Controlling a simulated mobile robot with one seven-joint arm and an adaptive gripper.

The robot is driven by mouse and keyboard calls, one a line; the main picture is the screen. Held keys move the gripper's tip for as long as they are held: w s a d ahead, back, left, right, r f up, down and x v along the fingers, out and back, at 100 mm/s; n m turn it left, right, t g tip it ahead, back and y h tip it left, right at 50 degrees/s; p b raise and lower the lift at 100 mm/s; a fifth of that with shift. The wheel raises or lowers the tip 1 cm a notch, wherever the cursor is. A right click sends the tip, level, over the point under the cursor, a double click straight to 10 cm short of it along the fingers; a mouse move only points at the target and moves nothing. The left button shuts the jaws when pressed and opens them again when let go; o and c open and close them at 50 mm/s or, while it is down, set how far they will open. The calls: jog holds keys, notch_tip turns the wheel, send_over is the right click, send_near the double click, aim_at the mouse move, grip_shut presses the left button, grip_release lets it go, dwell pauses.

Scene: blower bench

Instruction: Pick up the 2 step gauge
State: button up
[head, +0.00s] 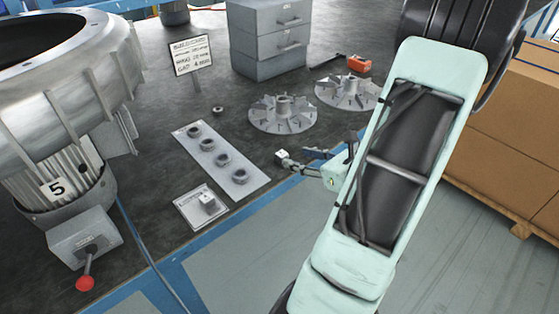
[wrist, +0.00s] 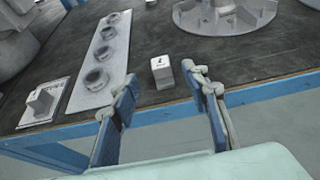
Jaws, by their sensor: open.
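A small grey block with a white top marked with what looks like a 2, the step gauge (wrist: 162,73), stands on the dark bench top near its front edge. In the head view the step gauge (head: 281,155) is just left of my fingertips. My gripper (head: 296,160) is open and reaches in from the right, over the bench edge. In the wrist view my gripper (wrist: 161,88) has its two blue fingers apart, with the gauge seen between and beyond their tips. I see no contact.
A similar block (head: 207,201) sits on a small labelled plate (head: 186,212). A long plate (head: 247,191) with several round sockets lies left of the gauge. Finned impellers (head: 283,116) lie behind. A motor housing (head: 60,80) stands at left.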

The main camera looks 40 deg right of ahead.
aim_at(283, 155)
jog(key=x, duration=0.4)
jog(key=b+x, duration=0.1)
jog(key=x, duration=0.3)
jog(key=shift+w+f, duration=0.15)
jog(key=shift+f, duration=0.15)
grip_shut()
